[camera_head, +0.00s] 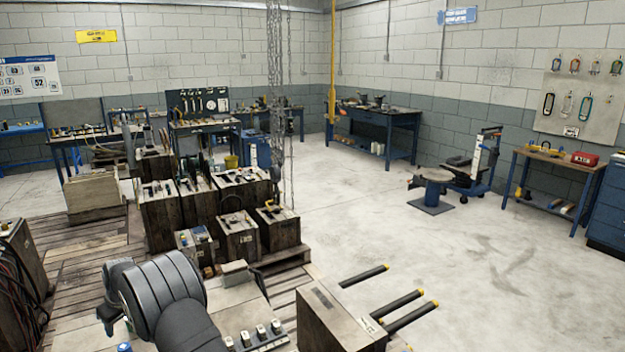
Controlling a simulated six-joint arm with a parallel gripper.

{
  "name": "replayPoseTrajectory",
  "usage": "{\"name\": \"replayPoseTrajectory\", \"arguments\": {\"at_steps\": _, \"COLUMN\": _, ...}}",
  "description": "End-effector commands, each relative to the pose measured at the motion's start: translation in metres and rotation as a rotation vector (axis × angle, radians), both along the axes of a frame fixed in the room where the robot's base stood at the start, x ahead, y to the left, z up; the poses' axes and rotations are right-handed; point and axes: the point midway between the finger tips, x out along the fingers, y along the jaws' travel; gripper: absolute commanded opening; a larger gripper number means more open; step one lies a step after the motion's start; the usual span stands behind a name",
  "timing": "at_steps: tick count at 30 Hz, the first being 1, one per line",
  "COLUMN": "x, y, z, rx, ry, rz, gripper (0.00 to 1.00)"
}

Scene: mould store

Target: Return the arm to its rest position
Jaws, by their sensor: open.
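My arm (165,292) shows at the lower left as thick dark grey rounded links. It reaches in from the bottom edge and bends toward the left over the wooden floor boards. My gripper cannot be made out; the arm's end is hidden behind its own links or out of the picture. I see nothing held.
Several wooden mould blocks (160,215) stand on pallets beyond the arm. A wooden block (335,318) with black bars stands at bottom centre. Chains (279,110) hang over the blocks. Blue workbenches (375,130) line the back wall.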

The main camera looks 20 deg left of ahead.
Motion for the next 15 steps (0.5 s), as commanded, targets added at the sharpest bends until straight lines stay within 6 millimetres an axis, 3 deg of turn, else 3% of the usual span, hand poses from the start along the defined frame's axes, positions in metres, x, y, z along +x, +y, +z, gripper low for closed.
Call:
{"name": "replayPoseTrajectory", "arguments": {"at_steps": 4, "x": -0.007, "y": 0.013, "z": -0.003, "rx": 0.018, "ry": -0.005, "rz": 0.102, "gripper": 0.52}}
{"name": "replayPoseTrajectory", "arguments": {"at_steps": 15, "x": -0.040, "y": 0.053, "z": -0.034, "rx": 0.016, "ry": -0.004, "rz": 0.100, "gripper": 0.52}}
